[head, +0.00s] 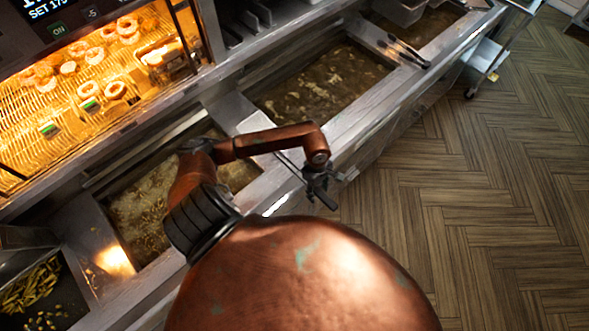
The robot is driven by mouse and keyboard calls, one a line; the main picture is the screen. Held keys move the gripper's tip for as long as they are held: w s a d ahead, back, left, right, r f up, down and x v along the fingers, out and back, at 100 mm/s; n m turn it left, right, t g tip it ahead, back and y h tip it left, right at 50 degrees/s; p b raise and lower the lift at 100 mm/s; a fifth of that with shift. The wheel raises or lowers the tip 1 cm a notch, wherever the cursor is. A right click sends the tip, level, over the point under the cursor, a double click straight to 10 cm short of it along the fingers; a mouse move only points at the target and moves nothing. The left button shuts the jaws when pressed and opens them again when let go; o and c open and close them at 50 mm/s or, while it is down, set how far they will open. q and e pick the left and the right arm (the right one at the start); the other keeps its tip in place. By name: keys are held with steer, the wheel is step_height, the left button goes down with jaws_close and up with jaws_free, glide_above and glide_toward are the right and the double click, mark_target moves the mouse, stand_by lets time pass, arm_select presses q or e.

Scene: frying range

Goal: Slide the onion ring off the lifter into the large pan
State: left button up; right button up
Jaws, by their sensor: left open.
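My left gripper (322,190) is dark and small in the head view, at the end of my copper arm. It is open, over the front metal edge of the fryer counter, and I see nothing held in it. Several onion rings (115,90) lie on the lit rack at the upper left, far from the gripper. I cannot make out a lifter with an onion ring on it, nor a pan that is clearly the large one. My right gripper is not in view.
Oil vats (322,84) are set in the steel counter, one partly behind my arm. Tongs (405,52) lie at the counter's far end. A bin of fries (32,287) is at lower left. A wheeled cart (490,58) stands upper right. The wooden floor (480,190) is clear.

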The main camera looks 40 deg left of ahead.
arm_select(q)
steer(key=shift+c, duration=0.2)
jaws_close()
stand_by(0.5)
step_height(320, 180, up, 12)
steer(key=p, duration=0.5)
steer(key=shift+p, duration=0.4)
